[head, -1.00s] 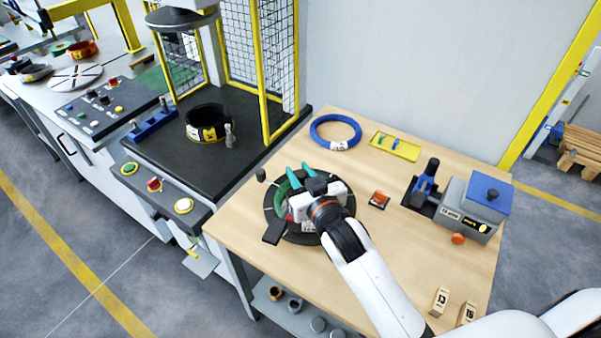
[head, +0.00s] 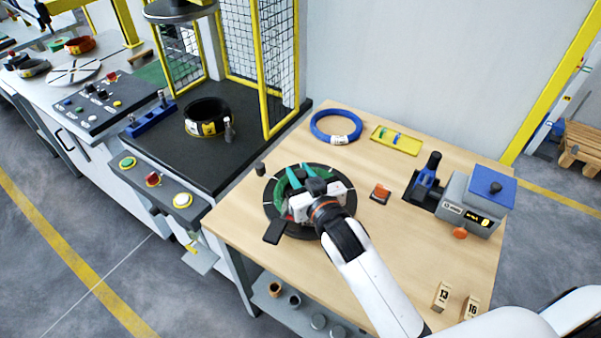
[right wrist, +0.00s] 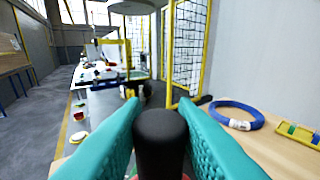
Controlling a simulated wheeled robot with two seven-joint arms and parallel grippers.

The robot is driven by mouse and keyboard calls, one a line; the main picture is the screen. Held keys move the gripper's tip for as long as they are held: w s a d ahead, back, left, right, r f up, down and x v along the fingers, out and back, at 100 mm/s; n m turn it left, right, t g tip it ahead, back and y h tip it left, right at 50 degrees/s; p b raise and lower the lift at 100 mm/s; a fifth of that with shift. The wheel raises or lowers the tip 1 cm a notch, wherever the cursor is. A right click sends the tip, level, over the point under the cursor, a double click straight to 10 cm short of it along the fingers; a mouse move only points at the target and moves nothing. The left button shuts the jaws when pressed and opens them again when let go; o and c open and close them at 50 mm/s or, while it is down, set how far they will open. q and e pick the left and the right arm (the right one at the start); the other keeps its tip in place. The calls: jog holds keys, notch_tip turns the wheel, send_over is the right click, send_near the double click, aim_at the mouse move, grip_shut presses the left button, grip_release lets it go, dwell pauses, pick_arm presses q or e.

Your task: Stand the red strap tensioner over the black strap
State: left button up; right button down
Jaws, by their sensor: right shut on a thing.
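My right gripper (head: 302,172) is over the round black turntable (head: 268,208) on the wooden table. In the right wrist view its teal fingers are shut on the upright black handle (right wrist: 160,128) of the red strap tensioner (right wrist: 160,175), with a little red showing below. In the head view the gripper and wrist hide most of the tensioner. My left gripper is out of view.
A blue coil (head: 336,126) and a yellow tray (head: 397,140) lie at the back. A small orange-topped block (head: 380,193) is right of the gripper. A grey-and-blue machine (head: 478,205) stands farther right. The black press bed (head: 165,150) is at the left.

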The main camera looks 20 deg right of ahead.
jog(key=shift+f+b, duration=0.65)
jog(key=shift+f, duration=0.3)
jog(key=c, duration=1.1)
grip_release()
jog(key=shift+o, duration=0.2)
jog(key=shift+s+f, duration=0.1)
jog(key=shift+f, duration=0.05)
jog(key=s+d+r+b, duration=0.1)
jog(key=s+b, duration=0.2)
jog(key=s, duration=0.8)
jog(key=shift+s+r, duration=0.3)
jog(key=shift+s, duration=0.1)
